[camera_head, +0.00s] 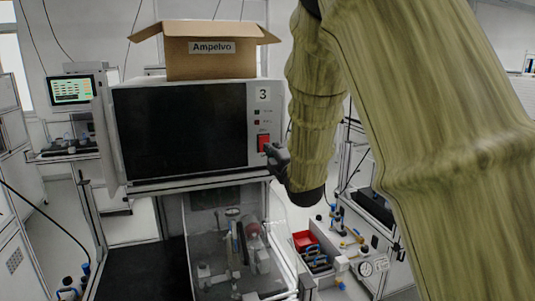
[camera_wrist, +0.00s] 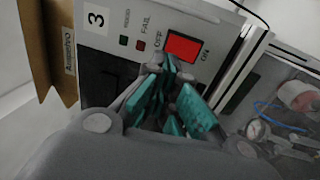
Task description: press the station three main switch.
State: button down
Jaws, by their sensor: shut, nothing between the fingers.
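The station three unit, a white box with a dark front (camera_head: 180,130) and a "3" label (camera_head: 263,94), stands ahead. Its red main switch (camera_head: 263,142) is at the lower right of the panel. In the wrist view the red switch (camera_wrist: 183,47) sits between the OFF and ON marks, just beyond my fingertips. My gripper (camera_head: 272,153) is shut and empty, close to the panel beside the switch. It also shows in the wrist view (camera_wrist: 168,66), with teal finger pads just below the switch's left part. I cannot tell whether the fingertips touch it.
An open cardboard box marked "Ampelvo" (camera_head: 210,62) sits on top of the unit. Below is a clear-fronted bay with parts. A red bin (camera_head: 304,240) and small tools lie on a bench at the lower right. A monitor (camera_head: 71,91) stands at the left.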

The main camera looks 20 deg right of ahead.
jog(key=s, duration=0.2)
jog(key=s+b, duration=0.1)
jog(key=s, duration=0.1)
jog(key=shift+a+r, duration=0.1)
jog(key=shift+r, duration=0.2)
jog(key=shift+w, duration=0.15)
